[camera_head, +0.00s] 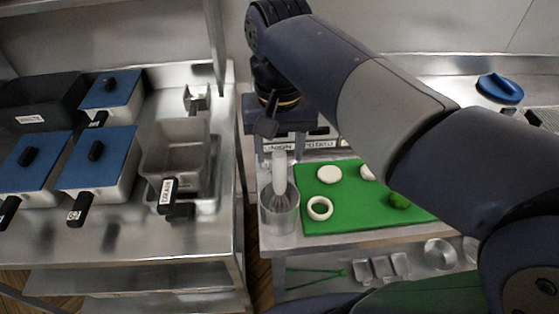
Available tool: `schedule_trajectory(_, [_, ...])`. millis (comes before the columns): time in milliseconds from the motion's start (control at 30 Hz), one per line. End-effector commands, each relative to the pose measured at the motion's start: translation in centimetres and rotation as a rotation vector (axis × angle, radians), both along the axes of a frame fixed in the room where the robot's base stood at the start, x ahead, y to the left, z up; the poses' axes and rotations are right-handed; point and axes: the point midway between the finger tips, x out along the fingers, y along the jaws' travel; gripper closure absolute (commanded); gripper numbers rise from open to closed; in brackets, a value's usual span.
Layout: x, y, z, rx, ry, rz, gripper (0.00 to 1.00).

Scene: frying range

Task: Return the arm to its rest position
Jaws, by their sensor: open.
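My arm reaches from the lower right up to the upper middle of the view, then its wrist bends down. My gripper (268,122) points down over the back left of the right-hand table, near a dark container (246,120) and labelled bins (316,144). It is open, and nothing shows between its jaws. A clear cup (278,215) holding a whisk (280,180) stands just in front of and below it. The arm hides part of the table and the back right.
Left, a steel counter (140,245) carries blue-lidded pans (98,160) and an open fryer basket (178,150). A shelf post (214,45) rises left of my wrist. A blue lid (500,87) lies back right.

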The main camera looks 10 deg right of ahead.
Motion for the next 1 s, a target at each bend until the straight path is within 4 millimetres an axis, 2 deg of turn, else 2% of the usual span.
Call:
schedule_trajectory(33, [0.1,0.0,1.2,0.001,-0.004,0.000,0.50])
schedule_trajectory(200, [0.1,0.0,3.9,0.001,-0.002,0.000,0.50])
schedule_trajectory(400, [0.0,0.0,5.3,0.000,0.000,0.000,0.50])
schedule_trajectory(767, [0.0,0.0,5.2,-0.001,0.001,0.000,0.50])
schedule_trajectory(867, [0.0,0.0,4.5,-0.001,0.003,0.000,0.50])
schedule_trajectory(1000, [-0.1,0.0,2.5,-0.002,0.004,0.000,0.50])
